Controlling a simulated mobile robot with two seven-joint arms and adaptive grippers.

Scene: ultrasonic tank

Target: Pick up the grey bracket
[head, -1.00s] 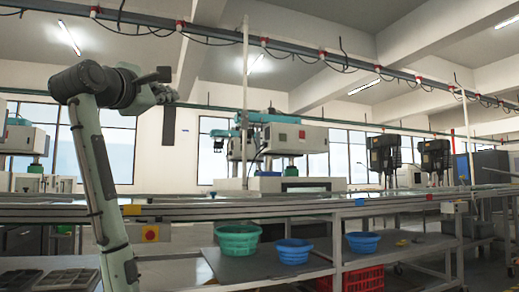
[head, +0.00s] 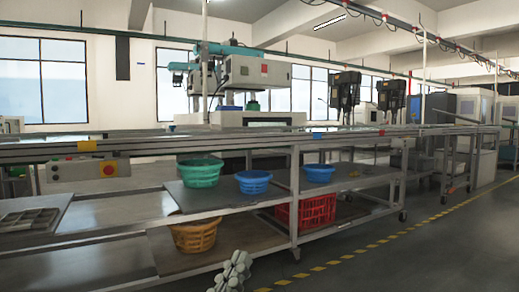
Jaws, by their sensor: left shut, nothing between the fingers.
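I cannot make out a grey bracket anywhere in the head view. My left gripper (head: 232,272) shows at the bottom edge, left of the middle, in front of the lower shelf. Only part of it shows, with its fingers together and nothing visible between them. My right gripper is out of view.
A long metal workbench (head: 240,145) with shelves crosses the view. A green basket (head: 199,172) and two blue baskets (head: 253,182) stand on its middle shelf. An orange basket (head: 194,236) and a red crate (head: 316,212) are below. Grey floor (head: 420,255) is clear at right.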

